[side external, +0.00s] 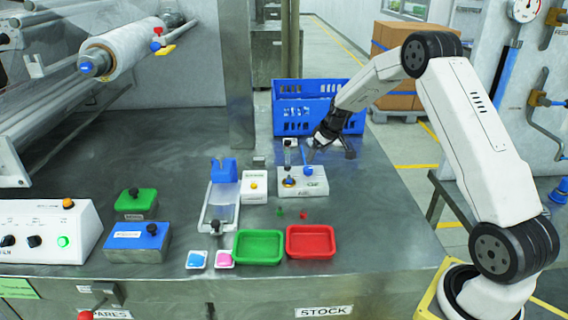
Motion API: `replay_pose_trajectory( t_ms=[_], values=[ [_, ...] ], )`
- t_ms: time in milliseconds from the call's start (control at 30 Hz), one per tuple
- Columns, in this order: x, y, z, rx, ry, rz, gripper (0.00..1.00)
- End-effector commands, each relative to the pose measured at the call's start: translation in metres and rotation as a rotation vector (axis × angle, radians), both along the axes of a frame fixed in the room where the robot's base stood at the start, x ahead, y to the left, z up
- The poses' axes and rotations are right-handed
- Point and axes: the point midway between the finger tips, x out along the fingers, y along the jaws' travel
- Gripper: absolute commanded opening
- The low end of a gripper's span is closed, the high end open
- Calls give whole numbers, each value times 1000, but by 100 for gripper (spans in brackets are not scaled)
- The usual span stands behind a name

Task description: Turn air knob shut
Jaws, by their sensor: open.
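A small white unit (313,188) sits near the middle of the steel table, with a blue lever-like part (307,168) and a small round orange-and-dark fitting (289,182) on it. Its label is too small to read, so I cannot tell for sure which part is the air knob or how it is turned. My gripper (331,153) is just behind and above the right side of this unit. Its dark fingers are spread open and hold nothing. Whether a finger touches the blue part cannot be told from this side.
A blue crate (305,92) stands behind my gripper. Green (258,247) and red (310,242) trays lie in front of the unit. A white block with a yellow button (254,187) is close on its left. A control panel (45,232) stands far left. The table's right part is clear.

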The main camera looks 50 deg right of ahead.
Motion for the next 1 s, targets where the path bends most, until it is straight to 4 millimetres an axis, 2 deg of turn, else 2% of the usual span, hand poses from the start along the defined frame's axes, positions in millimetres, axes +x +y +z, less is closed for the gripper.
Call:
replay_pose_trajectory(
  t_ms=[367,1000],
  values=[
    [4,0,-7,0,0,1,84],
    [27,0,-64,1,0,1,84]
  ],
)
